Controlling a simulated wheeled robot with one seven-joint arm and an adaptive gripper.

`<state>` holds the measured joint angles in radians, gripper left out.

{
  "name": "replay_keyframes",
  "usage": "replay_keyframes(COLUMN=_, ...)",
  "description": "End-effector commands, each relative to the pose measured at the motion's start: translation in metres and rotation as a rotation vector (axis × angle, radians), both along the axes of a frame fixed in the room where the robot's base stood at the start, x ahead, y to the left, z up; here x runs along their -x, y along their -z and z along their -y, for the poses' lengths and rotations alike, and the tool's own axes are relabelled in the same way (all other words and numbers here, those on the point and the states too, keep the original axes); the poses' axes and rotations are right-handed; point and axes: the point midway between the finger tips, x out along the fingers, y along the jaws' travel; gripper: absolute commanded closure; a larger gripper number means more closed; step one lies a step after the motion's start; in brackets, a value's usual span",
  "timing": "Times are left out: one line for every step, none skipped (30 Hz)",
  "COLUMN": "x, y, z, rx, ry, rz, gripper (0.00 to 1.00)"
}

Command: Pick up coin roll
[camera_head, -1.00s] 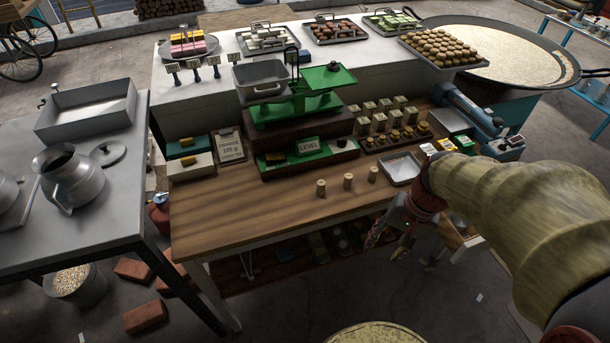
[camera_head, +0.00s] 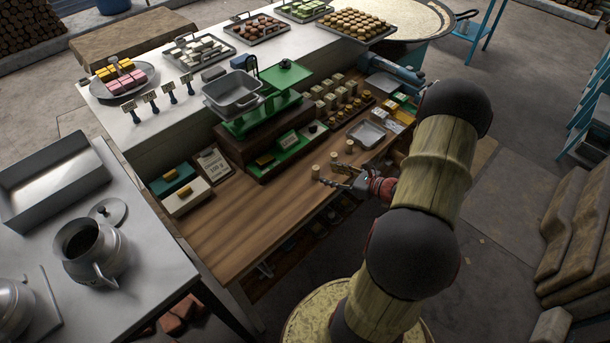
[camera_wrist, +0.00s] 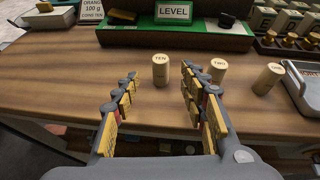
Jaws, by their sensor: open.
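Three small tan coin rolls stand upright in a row on the wooden bench top. The leftmost, marked TEN (camera_wrist: 160,70), is straight ahead in the wrist view, just beyond the fingertips; it also shows in the head view (camera_head: 316,171). A second roll, which seems marked TWO (camera_wrist: 218,70), stands to its right, just past my right finger. The third roll (camera_wrist: 268,78) is further right; its mark is too small to read. My gripper (camera_head: 333,175) is open and empty at the bench's front edge. Its two fingers are on either side of the line to the TEN roll.
The green scale (camera_head: 262,112) and its LEVEL base (camera_wrist: 174,13) stand behind the rolls. A small metal tray (camera_head: 367,134) lies right of them. Small weights and blocks (camera_head: 330,95) fill the back right. Bare wood (camera_head: 240,215) lies to the left.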

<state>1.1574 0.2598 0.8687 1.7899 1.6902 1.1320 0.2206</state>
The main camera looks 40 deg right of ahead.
Motion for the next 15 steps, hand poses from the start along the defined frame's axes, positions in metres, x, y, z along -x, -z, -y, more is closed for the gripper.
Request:
replay_keyframes(x=-0.003, y=-0.001, z=0.001, rx=-0.012, ry=0.012, rz=0.006, gripper=0.57)
replay_keyframes(x=-0.005, y=-0.001, z=0.0, rx=-0.018, ry=0.012, rz=0.008, gripper=0.57)
replay_keyframes(x=-0.007, y=0.0, z=-0.001, rx=-0.023, ry=0.012, rz=0.007, gripper=0.57)
replay_keyframes(x=-0.01, y=0.002, z=-0.002, rx=-0.023, ry=0.011, rz=0.006, gripper=0.57)
replay_keyframes(x=-0.013, y=0.003, z=-0.003, rx=-0.023, ry=0.01, rz=0.006, gripper=0.57)
replay_keyframes(x=-0.017, y=0.005, z=-0.004, rx=-0.023, ry=0.009, rz=0.005, gripper=0.57)
replay_keyframes(x=-0.02, y=0.006, z=-0.005, rx=-0.023, ry=0.009, rz=0.005, gripper=0.57)
replay_keyframes(x=-0.022, y=0.007, z=-0.005, rx=-0.022, ry=0.01, rz=0.005, gripper=0.57)
replay_keyframes(x=-0.026, y=0.009, z=-0.006, rx=-0.022, ry=0.01, rz=0.005, gripper=0.57)
replay_keyframes(x=-0.028, y=0.01, z=-0.006, rx=-0.022, ry=0.009, rz=0.004, gripper=0.57)
replay_keyframes(x=-0.031, y=0.011, z=-0.007, rx=-0.021, ry=0.008, rz=0.004, gripper=0.57)
replay_keyframes(x=-0.035, y=0.013, z=-0.008, rx=-0.022, ry=0.009, rz=0.004, gripper=0.57)
replay_keyframes(x=-0.039, y=0.015, z=-0.009, rx=-0.023, ry=0.008, rz=0.004, gripper=0.57)
replay_keyframes(x=-0.043, y=0.017, z=-0.011, rx=-0.022, ry=0.007, rz=0.004, gripper=0.57)
replay_keyframes(x=-0.048, y=0.02, z=-0.012, rx=-0.023, ry=0.007, rz=0.004, gripper=0.57)
